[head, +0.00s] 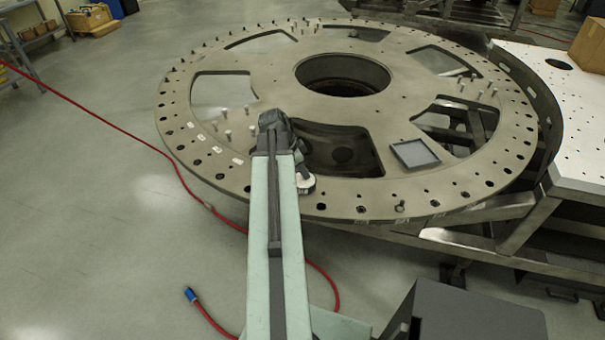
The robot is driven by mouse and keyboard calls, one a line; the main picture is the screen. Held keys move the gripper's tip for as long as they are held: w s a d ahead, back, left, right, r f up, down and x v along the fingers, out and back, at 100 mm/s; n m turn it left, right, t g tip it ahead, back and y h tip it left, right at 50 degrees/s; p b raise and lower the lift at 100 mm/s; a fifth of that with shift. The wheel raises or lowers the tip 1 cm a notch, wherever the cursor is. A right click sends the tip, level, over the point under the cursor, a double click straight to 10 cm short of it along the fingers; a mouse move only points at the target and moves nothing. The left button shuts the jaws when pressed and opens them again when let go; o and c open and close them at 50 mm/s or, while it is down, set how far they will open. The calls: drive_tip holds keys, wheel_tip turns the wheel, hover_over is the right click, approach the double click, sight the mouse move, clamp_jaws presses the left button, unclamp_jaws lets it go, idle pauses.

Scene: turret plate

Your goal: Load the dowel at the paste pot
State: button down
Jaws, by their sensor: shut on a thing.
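The pale round paste pot (306,184) stands on the turret plate (245,85) near its front rim, just right of my arm. My arm reaches over the plate from the bottom. My gripper (303,166) is a dark shape beside the arm's far end, close above and behind the pot, and mostly hidden by the arm. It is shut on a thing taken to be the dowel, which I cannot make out. I cannot tell whether the dowel touches the paste.
Several upright pins (228,135) stand on the plate left of my arm, others at its right. A shallow grey tray (415,154) lies right of the arm. The plate has large cutouts and a central hole (342,75). A red hose (110,125) crosses the floor.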

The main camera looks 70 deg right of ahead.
wheel_tip(320, 180, up, 7)
drive_tip(key=p, duration=0.7)
drive_tip(key=shift+f, duration=0.2)
